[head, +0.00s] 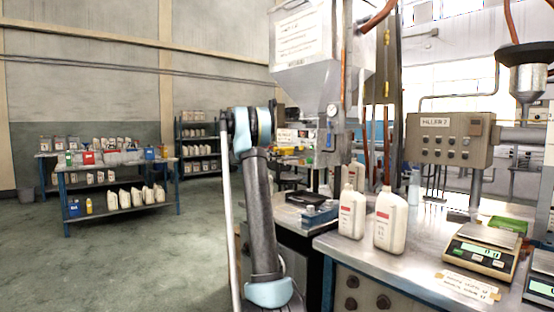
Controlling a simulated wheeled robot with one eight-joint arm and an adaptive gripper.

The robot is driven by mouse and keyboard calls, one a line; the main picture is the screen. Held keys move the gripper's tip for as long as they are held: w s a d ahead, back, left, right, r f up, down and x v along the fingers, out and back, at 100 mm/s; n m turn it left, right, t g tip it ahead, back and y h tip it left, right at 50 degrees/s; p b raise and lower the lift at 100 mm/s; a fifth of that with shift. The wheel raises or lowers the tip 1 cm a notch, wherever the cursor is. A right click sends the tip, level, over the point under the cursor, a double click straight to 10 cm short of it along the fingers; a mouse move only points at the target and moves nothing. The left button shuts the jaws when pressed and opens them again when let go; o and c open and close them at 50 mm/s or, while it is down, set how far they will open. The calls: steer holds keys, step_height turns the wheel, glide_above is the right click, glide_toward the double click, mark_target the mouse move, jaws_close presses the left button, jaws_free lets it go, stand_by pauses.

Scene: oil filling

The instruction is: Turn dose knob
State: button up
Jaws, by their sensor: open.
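I cannot tell which part is the dose knob. A grey control box labelled "FILLER 2" (482,139) at the right carries rows of small dark knobs or buttons (451,140). A steel filling machine with a hopper (318,65) hangs at the top centre, with a small round dial (332,110) on its lower part. Dark round knobs (352,282) sit on the cabinet front under the right bench. My arm stands upright left of the filler, its joint near the hopper's lower left. My gripper does not show in this view.
Two white jugs (352,212) (390,222) and a scale (481,248) stand on the steel bench (345,256). Another scale is cut off at the right edge. A table with bottles (112,180) and a shelf (197,150) stand behind. The floor at left is clear.

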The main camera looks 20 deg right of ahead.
steer(key=shift+x, duration=2.35)
steer(key=c, duration=1.1)
